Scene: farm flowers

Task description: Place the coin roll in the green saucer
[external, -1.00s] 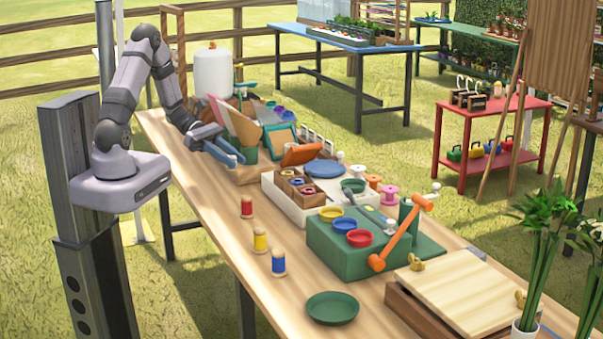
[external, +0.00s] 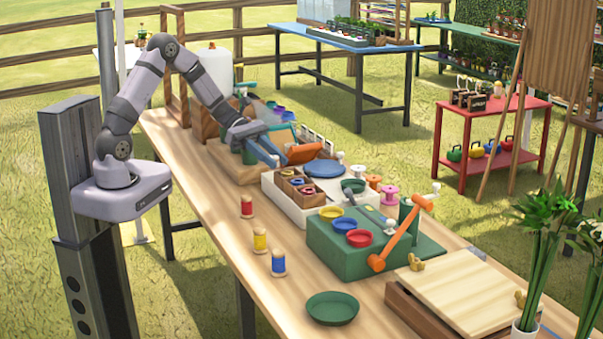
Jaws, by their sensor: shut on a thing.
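The green saucer (external: 332,309) lies empty at the near edge of the wooden table, in the lower middle of the external view. My gripper (external: 271,153), with blue fingers, is low over the far part of the table, well away from the saucer. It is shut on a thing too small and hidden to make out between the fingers. I cannot pick out the coin roll for certain anywhere in the view.
Red (external: 247,206), yellow (external: 260,240) and blue (external: 278,263) spools stand along the left edge. An orange tilted piece (external: 306,153) is just right of my gripper. A white tray (external: 290,208) and a green box (external: 335,259) with an orange crank stand between gripper and saucer.

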